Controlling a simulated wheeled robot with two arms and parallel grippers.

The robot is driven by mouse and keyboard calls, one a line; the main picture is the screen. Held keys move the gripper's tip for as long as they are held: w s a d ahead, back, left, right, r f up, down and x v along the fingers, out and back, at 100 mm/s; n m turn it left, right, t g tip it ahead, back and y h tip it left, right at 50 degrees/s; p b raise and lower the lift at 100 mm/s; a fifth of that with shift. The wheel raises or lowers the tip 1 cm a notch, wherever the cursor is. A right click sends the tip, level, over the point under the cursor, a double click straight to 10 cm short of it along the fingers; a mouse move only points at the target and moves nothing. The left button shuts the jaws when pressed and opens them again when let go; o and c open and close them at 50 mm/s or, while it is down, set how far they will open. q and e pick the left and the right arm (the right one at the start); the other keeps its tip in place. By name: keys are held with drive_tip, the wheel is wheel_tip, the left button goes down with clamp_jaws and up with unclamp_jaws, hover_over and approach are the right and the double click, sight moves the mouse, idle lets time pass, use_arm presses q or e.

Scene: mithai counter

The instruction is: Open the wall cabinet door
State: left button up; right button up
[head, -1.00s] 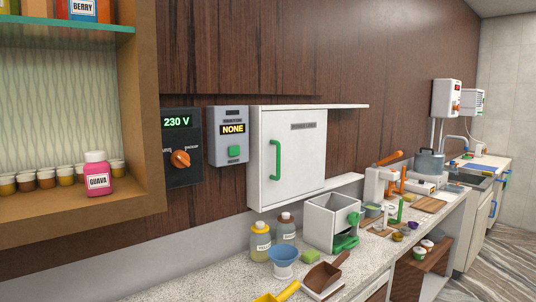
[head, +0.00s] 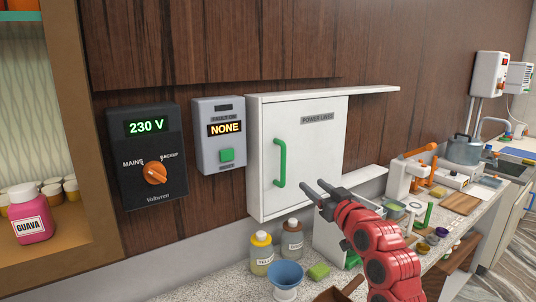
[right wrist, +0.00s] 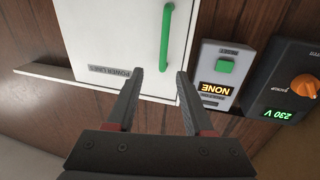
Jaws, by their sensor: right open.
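The white wall cabinet (head: 315,135) hangs on the wood wall with its door closed, labelled "POWER LINES". Its green vertical handle (head: 280,163) is on the left side of the door. My right gripper (head: 318,188) is open and empty, in front of the door's lower part, to the right of the handle and apart from it. In the right wrist view the cabinet door (right wrist: 115,35) appears upside down, and the green handle (right wrist: 167,38) lies beyond the open fingertips (right wrist: 160,72), roughly between them. My left gripper is not in view.
Left of the cabinet are a grey box (head: 219,135) reading "NONE" and a black panel (head: 147,155) with an orange knob. Below, bottles (head: 262,255), a blue funnel (head: 286,278) and a white drawer box (head: 328,240) crowd the counter. A thin shelf (head: 370,91) juts right of the cabinet top.

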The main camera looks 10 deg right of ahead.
drive_tip(key=p, duration=0.2)
approach(284, 164)
drive_tip(key=w, duration=0.6)
drive_tip(key=w+a, duration=0.1)
drive_tip(key=w, duration=0.2)
drive_tip(key=shift+a+r, duration=0.1)
drive_tip(key=shift+r, duration=0.05)
drive_tip(key=shift+w+a, duration=0.15)
drive_tip(key=shift+w, duration=0.7)
clamp_jaws()
idle(0.5)
